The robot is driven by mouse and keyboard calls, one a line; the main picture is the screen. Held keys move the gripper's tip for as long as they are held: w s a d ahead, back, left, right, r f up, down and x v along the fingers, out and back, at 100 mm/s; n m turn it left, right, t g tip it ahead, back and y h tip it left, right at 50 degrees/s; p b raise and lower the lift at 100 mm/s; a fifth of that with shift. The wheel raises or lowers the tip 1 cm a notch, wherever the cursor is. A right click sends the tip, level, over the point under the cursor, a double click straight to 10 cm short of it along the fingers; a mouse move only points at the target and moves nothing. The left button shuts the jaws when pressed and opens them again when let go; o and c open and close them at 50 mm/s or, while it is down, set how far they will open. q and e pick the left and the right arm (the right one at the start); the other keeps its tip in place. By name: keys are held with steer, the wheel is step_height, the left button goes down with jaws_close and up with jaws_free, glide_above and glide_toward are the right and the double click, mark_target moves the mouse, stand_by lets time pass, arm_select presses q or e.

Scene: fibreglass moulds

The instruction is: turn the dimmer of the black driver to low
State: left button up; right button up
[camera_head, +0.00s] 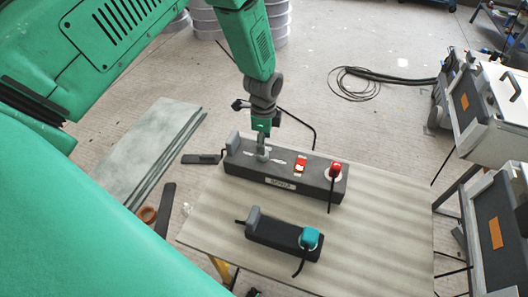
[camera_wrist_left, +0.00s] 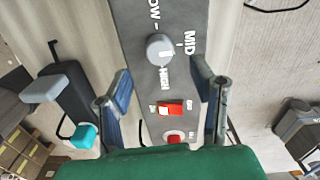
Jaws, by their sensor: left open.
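The dark grey-black driver (camera_head: 310,180) lies on the table, a long box with a dimmer knob, a red switch (camera_head: 300,164) and a red plug (camera_head: 335,169). In the left wrist view, the grey round dimmer knob (camera_wrist_left: 160,48) has a white mark toward its right and lower side, around MID and HIGH; its exact setting is hard to read. LOW is printed above it. My left gripper (camera_head: 262,150) is over the knob end, pointing down. Its open fingers stand on either side of the box in the wrist view, apart from the knob. My right gripper is not in view.
A smaller black box (camera_head: 270,232) with a teal plug (camera_head: 309,238) lies nearer on the table (camera_head: 395,220). Grey boards (camera_head: 150,150) lie on the left floor. White cases (camera_head: 495,115) stand at right. The table's right part is clear.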

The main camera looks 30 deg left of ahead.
arm_select(q)
steer(key=f, duration=0.6)
steer(key=shift+a, duration=0.2)
steer(key=shift+d, duration=0.1)
steer(key=c, duration=1.1)
